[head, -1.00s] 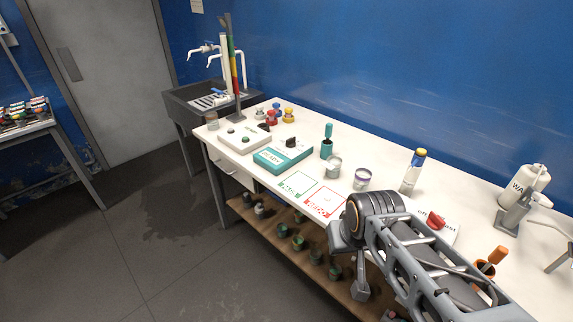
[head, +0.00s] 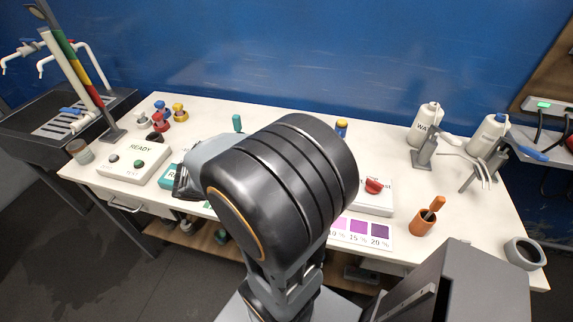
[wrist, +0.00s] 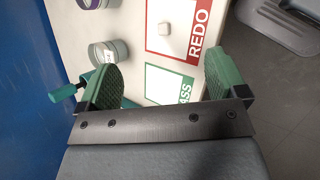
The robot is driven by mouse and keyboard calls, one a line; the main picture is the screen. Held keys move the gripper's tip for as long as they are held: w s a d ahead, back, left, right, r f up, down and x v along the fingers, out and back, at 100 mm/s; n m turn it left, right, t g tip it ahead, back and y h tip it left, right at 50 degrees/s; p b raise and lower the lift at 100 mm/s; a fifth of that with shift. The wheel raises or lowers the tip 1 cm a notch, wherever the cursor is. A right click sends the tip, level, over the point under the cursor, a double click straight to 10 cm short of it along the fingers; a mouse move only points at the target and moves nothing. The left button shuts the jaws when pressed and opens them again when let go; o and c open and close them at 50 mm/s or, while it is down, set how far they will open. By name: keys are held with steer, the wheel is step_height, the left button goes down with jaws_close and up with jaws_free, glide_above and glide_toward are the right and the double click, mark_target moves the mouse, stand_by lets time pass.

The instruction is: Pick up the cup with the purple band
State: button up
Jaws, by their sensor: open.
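The cup with the purple band (wrist: 90,3) is at the top left of the wrist view, cut off by the frame edge. It stands on the white bench. My gripper (wrist: 160,80) is open and empty, with its green pads wide apart. A second cup with a grey-green band (wrist: 108,52) stands nearer my gripper, beside the left pad. In the head view my arm hides both cups and most of my gripper.
A teal-handled tool (wrist: 66,92) is left of my left pad. An orange pot (head: 422,224) and wash bottles (head: 425,125) are at right.

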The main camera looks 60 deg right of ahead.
steer(key=d+f+n+h+p, duration=0.1)
steer(key=d+f+n+h, duration=0.1)
steer(key=d+n, duration=0.2)
steer(key=d+f+n+h+p, duration=0.1)
steer(key=d+f+n+h, duration=0.1)
steer(key=d, duration=0.5)
steer(key=d+f+n+h+p, duration=0.1)
steer(key=d+f+n, duration=0.1)
steer(key=d+n, duration=0.3)
steer(key=shift+s+d+n+t+h, duration=0.1)
steer(key=shift+d+n+t+h, duration=0.25)
steer(key=shift+d, duration=0.5)
steer(key=shift+p+x, duration=1)
steer(key=shift+x, duration=2.3)
steer(key=c, duration=1.1)
